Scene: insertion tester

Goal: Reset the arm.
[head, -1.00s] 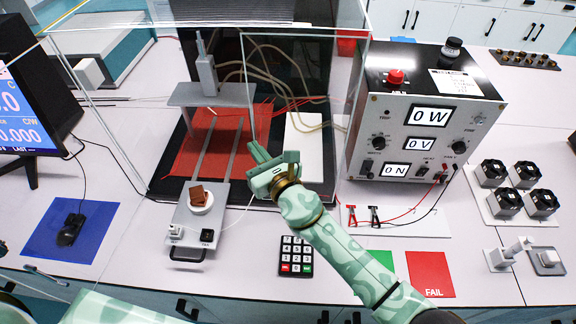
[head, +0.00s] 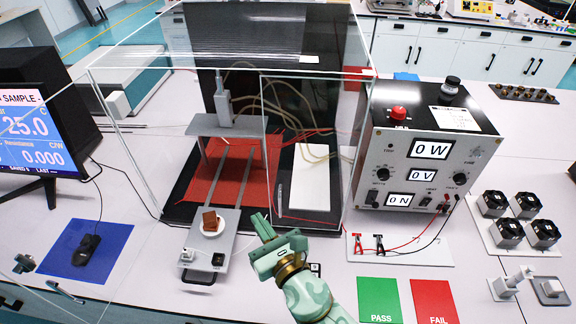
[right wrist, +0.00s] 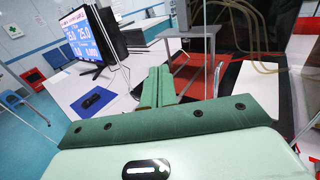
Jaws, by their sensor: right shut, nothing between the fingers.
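My right gripper (head: 262,226) is mint green, comes up from the bottom of the head view and is shut and empty. Its fingers appear just right of the sample sled (head: 222,240), in front of the clear enclosure. The right wrist view shows its two fingers (right wrist: 157,88) pressed together, pointing toward the red mat and rails. My left gripper is out of view. The sled bears a white disc with a brown block (head: 210,220) on it. The keypad (head: 316,269) is mostly hidden behind my right wrist.
The clear enclosure (head: 145,178) stands behind the gripper. The power supply (head: 425,160) is to the right, with red and black clips in front. Green PASS (head: 379,299) and red FAIL (head: 435,303) pads lie at the front. A monitor (head: 35,130) and mouse (head: 87,249) are left.

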